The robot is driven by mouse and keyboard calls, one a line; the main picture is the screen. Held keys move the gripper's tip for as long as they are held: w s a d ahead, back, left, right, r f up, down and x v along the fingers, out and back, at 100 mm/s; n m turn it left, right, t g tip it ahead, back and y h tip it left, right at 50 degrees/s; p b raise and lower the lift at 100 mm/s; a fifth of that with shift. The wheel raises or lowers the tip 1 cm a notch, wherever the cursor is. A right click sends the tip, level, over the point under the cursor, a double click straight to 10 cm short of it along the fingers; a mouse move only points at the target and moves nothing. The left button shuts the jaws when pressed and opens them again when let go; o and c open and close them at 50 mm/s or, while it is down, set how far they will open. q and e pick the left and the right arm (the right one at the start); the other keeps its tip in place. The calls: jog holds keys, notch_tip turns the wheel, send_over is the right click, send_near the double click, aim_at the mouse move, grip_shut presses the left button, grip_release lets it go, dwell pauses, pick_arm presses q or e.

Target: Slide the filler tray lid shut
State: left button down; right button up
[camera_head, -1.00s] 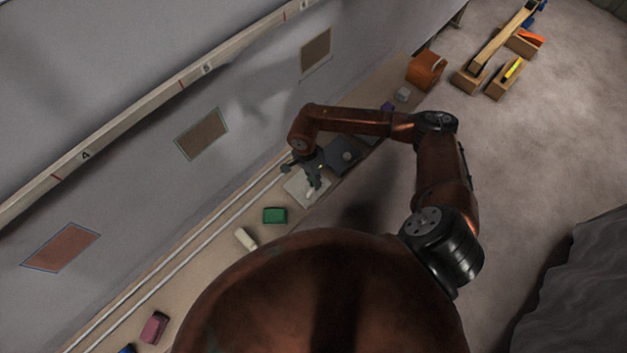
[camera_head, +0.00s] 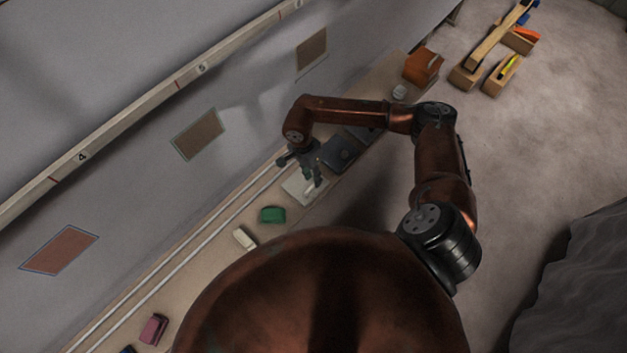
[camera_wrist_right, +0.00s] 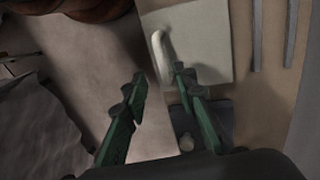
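A pale, flat square panel, which looks like the filler tray lid (camera_head: 294,187), lies on the long bench. It carries a white bar handle (camera_head: 309,190). In the right wrist view, the lid (camera_wrist_right: 208,45) is at the top and its handle (camera_wrist_right: 161,52) is just beyond my fingertips, nearer the right-hand finger. My right gripper (camera_head: 314,178) is over the lid beside the handle. Its green fingers (camera_wrist_right: 159,77) are apart with nothing held between them. Whether a finger touches the handle I cannot tell. My left gripper is not in view.
A dark square piece with a round knob (camera_head: 340,153) sits just beyond the lid. A green block (camera_head: 271,214), cream block (camera_head: 245,238) and pink block (camera_head: 153,328) lie on the near bench. Two pale rails (camera_head: 190,252) run along the wall side. An orange-brown box (camera_head: 422,67) stands farther off.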

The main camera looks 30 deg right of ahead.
notch_tip(320, 180, up, 9)
jog(key=w, duration=0.1)
jog(key=shift+w+a, duration=0.2)
jog(key=shift+w, duration=0.15)
jog(key=shift+a+f, duration=0.1)
jog(key=shift+f, duration=0.05)
